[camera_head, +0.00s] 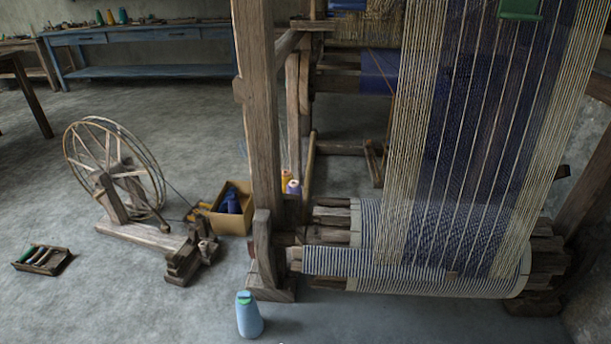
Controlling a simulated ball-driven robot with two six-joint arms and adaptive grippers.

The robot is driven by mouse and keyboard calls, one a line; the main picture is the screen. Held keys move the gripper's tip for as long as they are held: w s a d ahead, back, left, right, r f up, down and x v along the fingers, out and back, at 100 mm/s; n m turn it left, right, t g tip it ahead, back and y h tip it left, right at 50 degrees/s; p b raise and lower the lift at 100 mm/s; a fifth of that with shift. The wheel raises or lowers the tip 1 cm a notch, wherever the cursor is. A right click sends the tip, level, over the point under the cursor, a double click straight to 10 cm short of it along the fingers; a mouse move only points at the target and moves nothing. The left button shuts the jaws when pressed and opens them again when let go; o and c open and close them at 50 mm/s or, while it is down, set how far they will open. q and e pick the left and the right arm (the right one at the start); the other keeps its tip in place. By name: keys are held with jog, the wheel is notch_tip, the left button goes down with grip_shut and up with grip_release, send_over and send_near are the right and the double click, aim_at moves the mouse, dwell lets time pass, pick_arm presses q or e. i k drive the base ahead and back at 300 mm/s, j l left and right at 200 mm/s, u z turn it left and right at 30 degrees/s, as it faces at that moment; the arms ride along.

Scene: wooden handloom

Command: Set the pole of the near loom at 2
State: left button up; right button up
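The near loom (262,120) stands at the right, with a thick upright wooden post. Its warp (480,130), dark blue in the middle with pale edges, slopes down to a roller low at the front. A pole (335,261) wrapped in blue and white striped cloth lies roughly level there, its left end by the foot of the post. A larger striped roll (440,285) lies against and below it. I cannot make out any number or setting mark on the pole. Neither of my grippers shows in this view.
A light blue yarn cone (249,318) stands on the floor before the loom's left foot. To the left are a cardboard box (237,220) of blue yarn, a spinning wheel (115,170) and a small spool tray (42,261). Floor at lower left is clear.

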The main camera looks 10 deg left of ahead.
aim_at(300, 228)
jog(key=i+j, duration=0.15)
jog(key=j, duration=0.25)
jog(key=i+j, duration=0.1)
jog(key=j, duration=0.3)
jog(key=i+j, duration=0.15)
jog(key=j, duration=0.3)
jog(key=i+j, duration=0.15)
jog(key=j, duration=0.25)
